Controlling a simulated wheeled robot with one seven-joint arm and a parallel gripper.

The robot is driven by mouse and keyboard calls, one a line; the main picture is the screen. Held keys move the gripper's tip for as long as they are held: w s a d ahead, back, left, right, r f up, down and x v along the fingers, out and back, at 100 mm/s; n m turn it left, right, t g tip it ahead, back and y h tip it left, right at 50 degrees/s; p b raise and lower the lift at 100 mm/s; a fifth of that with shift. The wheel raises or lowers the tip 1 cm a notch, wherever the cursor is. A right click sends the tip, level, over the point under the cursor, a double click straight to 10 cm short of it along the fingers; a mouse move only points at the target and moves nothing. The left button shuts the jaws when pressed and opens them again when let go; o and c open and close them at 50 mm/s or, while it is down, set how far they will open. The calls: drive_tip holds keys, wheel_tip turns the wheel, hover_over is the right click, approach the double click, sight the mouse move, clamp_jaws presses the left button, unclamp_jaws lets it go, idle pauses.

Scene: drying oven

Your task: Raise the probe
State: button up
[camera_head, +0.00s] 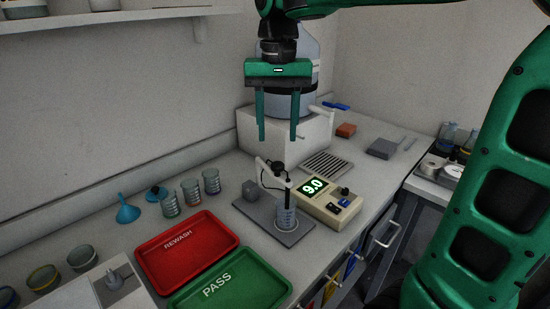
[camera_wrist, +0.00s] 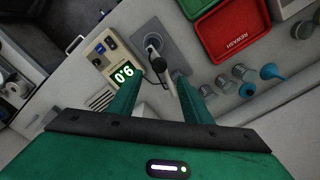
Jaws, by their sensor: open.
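The probe (camera_head: 288,190) is a thin dark rod on a jointed stand arm. It hangs down into a clear beaker (camera_head: 286,216) on a grey base plate (camera_head: 262,222). The meter (camera_head: 332,202) beside it reads 9.0; it also shows in the wrist view (camera_wrist: 112,62). My gripper (camera_head: 278,138) is open and empty, fingers pointing down, above and behind the probe stand. In the wrist view, the gap between my fingertips (camera_wrist: 157,76) lies near the probe arm's dark head (camera_wrist: 153,42), with no contact visible. The beaker is mostly hidden there.
A red REWASH tray (camera_head: 160,265) and a green PASS tray (camera_head: 262,297) lie to the left and front. Several beakers and a blue funnel (camera_head: 127,212) stand by the wall. A large bottle (camera_head: 308,60) on a white box (camera_head: 262,135) is close behind my gripper.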

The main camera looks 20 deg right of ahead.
sight(278, 164)
wheel_tip(278, 164, down, 8)
drive_tip(key=shift+r, duration=0.1)
idle(0.4)
clamp_jaws()
